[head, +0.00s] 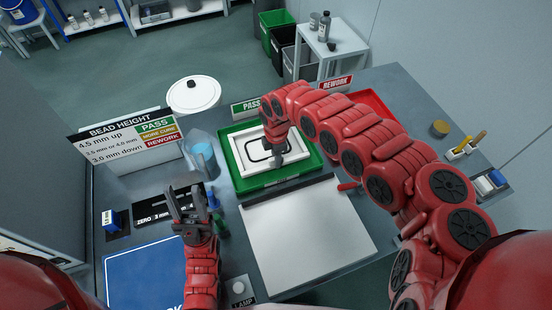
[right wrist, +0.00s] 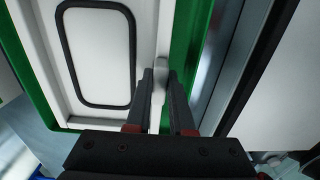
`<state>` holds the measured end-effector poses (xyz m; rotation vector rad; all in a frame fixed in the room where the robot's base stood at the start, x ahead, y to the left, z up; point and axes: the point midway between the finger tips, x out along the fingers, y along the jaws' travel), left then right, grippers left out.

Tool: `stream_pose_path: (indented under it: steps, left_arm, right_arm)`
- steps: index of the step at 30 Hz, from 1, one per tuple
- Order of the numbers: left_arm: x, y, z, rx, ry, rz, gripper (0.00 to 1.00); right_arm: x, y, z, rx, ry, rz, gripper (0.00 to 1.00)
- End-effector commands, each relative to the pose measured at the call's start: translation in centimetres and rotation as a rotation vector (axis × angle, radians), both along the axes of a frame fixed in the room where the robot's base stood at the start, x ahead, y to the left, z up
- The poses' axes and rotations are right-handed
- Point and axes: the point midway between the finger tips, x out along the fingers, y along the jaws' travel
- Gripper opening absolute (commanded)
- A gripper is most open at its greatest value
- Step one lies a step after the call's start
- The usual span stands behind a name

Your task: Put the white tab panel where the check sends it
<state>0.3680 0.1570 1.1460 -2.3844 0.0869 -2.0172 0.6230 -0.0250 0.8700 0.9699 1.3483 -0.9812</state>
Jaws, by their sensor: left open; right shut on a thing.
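The white tab panel (head: 244,153) carries a black rounded bead outline and lies within the walls of the green PASS tray (head: 236,180). My right gripper (head: 277,160) is shut on the panel's tab. In the right wrist view the fingers (right wrist: 152,100) close on the white tab (right wrist: 162,70) at the edge of the panel (right wrist: 97,55), with green tray wall beside it. I cannot tell whether the panel rests fully on the tray floor. My left gripper (head: 187,203) is open and empty above the bench's left part. The bead height sign (head: 128,140) lists PASS, MORE CURE and REWORK.
A red REWORK tray (head: 372,101) is partly behind my right arm. A white board (head: 305,235) lies in front of the green tray.

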Motion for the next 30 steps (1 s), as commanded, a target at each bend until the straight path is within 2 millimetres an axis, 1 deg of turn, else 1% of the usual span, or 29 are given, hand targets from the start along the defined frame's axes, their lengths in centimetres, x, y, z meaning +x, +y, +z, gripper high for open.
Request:
stream_pose_path:
  steps: [4,12,16,17,18,21,30]
  left_arm:
    - [0.0,0.0,0.4,0.0,0.0,0.0,0.47]
    - [0.0,0.0,0.3,0.0,0.0,0.0,0.47]
    - [0.0,0.0,-0.1,0.0,0.0,0.0,0.47]
    - [0.0,0.0,0.0,0.0,0.0,0.0,0.47]
    - [0.0,0.0,0.1,0.0,0.0,0.0,0.47]
    - [0.0,0.0,0.1,0.0,0.0,0.0,0.47]
    - [0.0,0.0,0.1,0.0,0.0,0.0,0.47]
  right_arm:
    - [0.0,0.1,-1.6,0.0,0.0,0.001,0.0]
    - [0.1,0.0,-1.7,-0.001,-0.003,0.0,0.0]
    - [0.1,0.0,-2.2,-0.001,-0.003,0.0,0.0]
    - [0.1,0.0,-2.1,0.0,-0.002,0.0,0.26]
    - [0.1,0.0,-2.0,0.0,-0.002,0.0,0.33]
    - [0.1,0.0,-2.0,0.0,-0.002,0.0,0.51]
    - [0.1,0.0,-1.9,0.0,-0.002,0.0,0.51]
